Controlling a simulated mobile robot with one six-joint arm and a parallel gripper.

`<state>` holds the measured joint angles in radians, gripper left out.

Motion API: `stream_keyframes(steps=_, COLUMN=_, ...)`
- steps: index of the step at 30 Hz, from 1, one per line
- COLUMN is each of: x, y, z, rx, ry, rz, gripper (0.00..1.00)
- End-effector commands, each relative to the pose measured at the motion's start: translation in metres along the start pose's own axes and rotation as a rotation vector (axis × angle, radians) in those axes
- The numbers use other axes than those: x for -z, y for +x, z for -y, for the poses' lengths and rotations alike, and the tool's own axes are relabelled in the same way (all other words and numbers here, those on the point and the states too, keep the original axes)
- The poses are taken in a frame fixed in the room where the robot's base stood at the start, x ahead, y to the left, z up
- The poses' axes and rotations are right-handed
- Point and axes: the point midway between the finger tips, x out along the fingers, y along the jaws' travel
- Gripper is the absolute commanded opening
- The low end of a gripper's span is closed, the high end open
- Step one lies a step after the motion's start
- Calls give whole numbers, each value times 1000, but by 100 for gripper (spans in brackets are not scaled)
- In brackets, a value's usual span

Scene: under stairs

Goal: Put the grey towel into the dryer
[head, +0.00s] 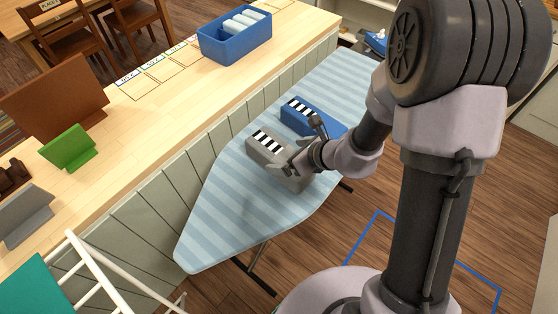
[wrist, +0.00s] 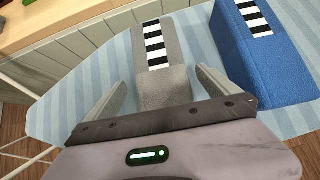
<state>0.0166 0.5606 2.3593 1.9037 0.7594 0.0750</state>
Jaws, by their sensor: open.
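The grey towel (head: 265,155) is a folded block with a black-and-white striped strip. It lies on the ironing board (head: 215,220), which has a light blue striped cover. In the wrist view the grey towel (wrist: 170,75) lies ahead of and between my gripper's fingers. My gripper (head: 290,165) is open over the near end of the towel, with one finger on each side in the wrist view (wrist: 160,90). I cannot tell whether the fingers touch it. No dryer can be made out in either view.
A blue towel (head: 305,118) with a similar strip lies close to the right of the grey one; it also shows in the wrist view (wrist: 270,65). A wooden counter (head: 150,125) with a blue bin (head: 235,42) runs along the left. A white rack (head: 105,275) stands at the lower left.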

Motion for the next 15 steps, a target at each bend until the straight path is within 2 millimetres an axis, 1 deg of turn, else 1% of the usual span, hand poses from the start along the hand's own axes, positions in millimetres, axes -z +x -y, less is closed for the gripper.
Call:
stream_keyframes(steps=3, x=4, y=25, z=1, rx=-2, ry=-1, rz=-2, gripper=100)
stream_keyframes(steps=7, x=4, y=46, z=2, rx=-2, ry=-2, rz=-1, gripper=100)
stream_keyframes(steps=9, x=3, y=51, z=2, rx=-1, ry=-2, rz=-1, gripper=100)
stream_keyframes(steps=15, x=2, y=51, z=3, rx=0, ry=-1, rz=-1, gripper=100)
